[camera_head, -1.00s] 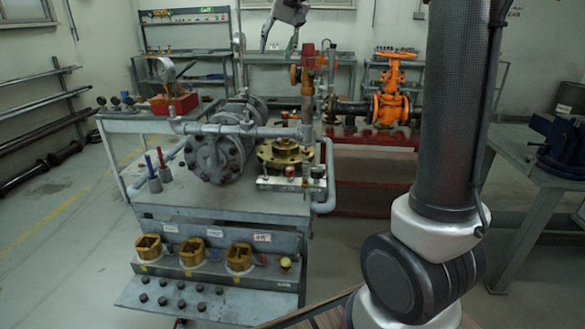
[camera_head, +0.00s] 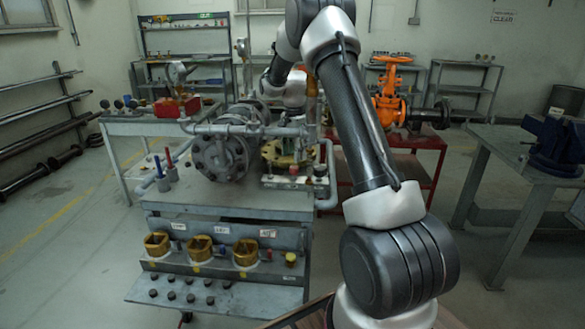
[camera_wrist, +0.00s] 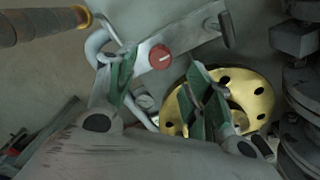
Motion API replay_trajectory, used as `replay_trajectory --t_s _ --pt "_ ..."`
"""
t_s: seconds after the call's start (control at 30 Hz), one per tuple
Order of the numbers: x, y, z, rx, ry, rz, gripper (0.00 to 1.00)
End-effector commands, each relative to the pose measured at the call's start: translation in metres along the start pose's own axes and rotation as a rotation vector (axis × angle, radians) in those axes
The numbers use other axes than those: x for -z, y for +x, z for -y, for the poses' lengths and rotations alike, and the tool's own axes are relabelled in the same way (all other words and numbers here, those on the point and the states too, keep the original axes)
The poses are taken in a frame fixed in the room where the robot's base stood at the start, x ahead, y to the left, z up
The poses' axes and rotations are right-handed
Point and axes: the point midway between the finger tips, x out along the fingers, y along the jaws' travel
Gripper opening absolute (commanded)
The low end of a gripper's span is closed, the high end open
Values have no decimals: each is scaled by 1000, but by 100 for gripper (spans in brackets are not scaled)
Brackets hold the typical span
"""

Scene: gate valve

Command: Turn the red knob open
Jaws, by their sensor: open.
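A round red knob (camera_wrist: 160,57) with a pale line across its face sits on a flat grey metal bar in the wrist view. My gripper (camera_wrist: 161,68) is open, with its green-faced fingers on either side of the knob's place in the picture. The fingers look apart from the knob; the remaining distance is hard to tell. In the head view, a small red knob (camera_head: 293,170) shows at the front of the grey bench, below the brass flange. My gripper is partly hidden there, over the flange.
The brass flange (camera_wrist: 258,97) lies behind the right finger. A wooden-looking handle (camera_wrist: 40,25) is at upper left in the wrist view. Grey pipework and a valve body (camera_head: 218,157) stand left of the gripper. An orange valve (camera_head: 390,105) stands behind.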

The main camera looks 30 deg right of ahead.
Motion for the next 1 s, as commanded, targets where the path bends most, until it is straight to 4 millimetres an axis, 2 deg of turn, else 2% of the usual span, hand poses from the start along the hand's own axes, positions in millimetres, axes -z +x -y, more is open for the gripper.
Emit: replay_trajectory --t_s 0.1,0.3,0.43,0.7,0.93,0.97,1.0 --pt "0 26 -1 -3 -1 1 51" --pt "0 53 0 0 -2 0 51" --pt "0 61 0 1 -2 0 51" --pt "0 62 0 1 -2 0 51" --pt "0 62 0 2 -2 0 10" --pt "0 62 0 2 -2 0 4" --pt "0 62 0 2 -2 0 4"
